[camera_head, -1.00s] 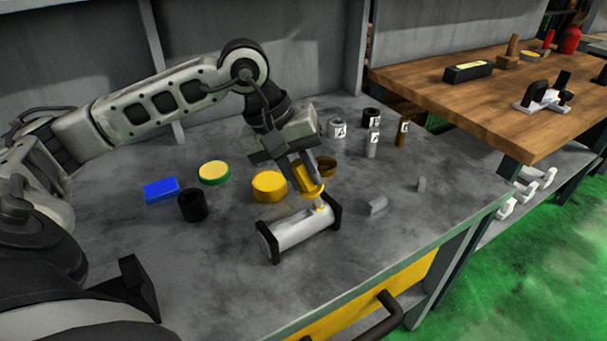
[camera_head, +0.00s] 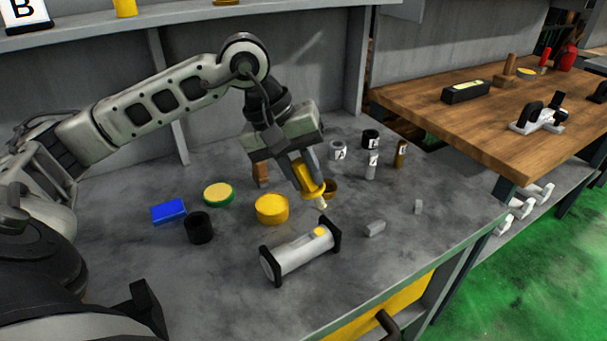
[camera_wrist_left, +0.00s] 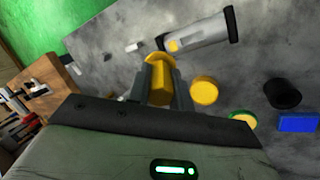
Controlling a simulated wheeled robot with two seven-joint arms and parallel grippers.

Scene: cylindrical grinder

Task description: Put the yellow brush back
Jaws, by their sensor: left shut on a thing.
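My left gripper (camera_head: 306,172) is shut on the yellow brush (camera_head: 308,180), which is tilted with its pale tip pointing down. It is above the grey table, just behind the silver cylinder (camera_head: 300,250) with black end plates, and apart from it. A yellow spot (camera_head: 320,232) shows on the cylinder's right end. In the left wrist view the brush (camera_wrist_left: 159,80) sits between the two fingers (camera_wrist_left: 158,90). My right gripper is not clearly in view.
A yellow round tub (camera_head: 271,209), a green-rimmed yellow tin (camera_head: 218,194), a black cup (camera_head: 199,228) and a blue block (camera_head: 168,211) stand to the left. Labelled cylinders (camera_head: 372,163) stand at the back right. Small grey blocks (camera_head: 375,229) lie right of the cylinder. A wooden table (camera_head: 480,110) is beyond.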

